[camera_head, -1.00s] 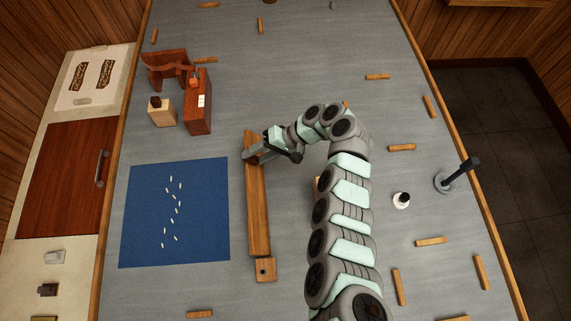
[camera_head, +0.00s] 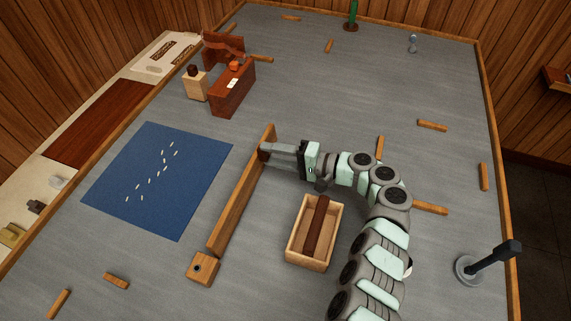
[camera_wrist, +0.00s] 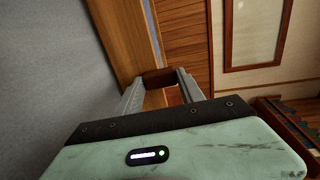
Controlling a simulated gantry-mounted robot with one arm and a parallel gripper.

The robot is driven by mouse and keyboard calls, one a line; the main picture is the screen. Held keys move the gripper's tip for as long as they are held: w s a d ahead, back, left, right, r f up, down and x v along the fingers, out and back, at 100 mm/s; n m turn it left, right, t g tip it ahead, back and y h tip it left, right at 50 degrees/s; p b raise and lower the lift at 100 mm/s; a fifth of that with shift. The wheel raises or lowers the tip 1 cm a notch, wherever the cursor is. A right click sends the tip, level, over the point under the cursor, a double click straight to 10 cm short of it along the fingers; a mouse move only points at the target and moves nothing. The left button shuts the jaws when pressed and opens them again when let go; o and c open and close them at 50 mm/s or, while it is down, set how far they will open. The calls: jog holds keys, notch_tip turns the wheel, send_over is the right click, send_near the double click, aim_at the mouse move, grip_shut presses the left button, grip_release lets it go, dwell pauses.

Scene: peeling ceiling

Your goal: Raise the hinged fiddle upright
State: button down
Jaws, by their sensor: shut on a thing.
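The hinged fiddle (camera_head: 240,198) is a long wooden board along the right side of the blue mat. It stands on its long edge, upright or close to it; I cannot tell the exact angle. A small wooden block with a dark hole (camera_head: 203,268) is at its near end. My gripper (camera_head: 266,151) reaches in from the right and is shut on the board near its far end. In the wrist view, the fingers (camera_wrist: 162,90) sit either side of a brown wooden piece (camera_wrist: 160,77). The fingers hide part of the board there.
The blue mat (camera_head: 125,195) with several small white pieces lies left of the board. An open wooden box (camera_head: 292,250) holding a dark bar stands right of it. A reddish wooden box (camera_head: 225,98) stands beyond. A dark-handled lever (camera_head: 490,258) is at right.

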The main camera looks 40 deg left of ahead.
jog(key=shift+d, duration=0.1)
jog(key=shift+f, duration=0.1)
dwell(0.3)
jog(key=c, duration=0.7)
grip_release()
jog(key=p+v, duration=0.1)
jog(key=v, duration=0.9)
jog(key=shift+d, duration=0.35)
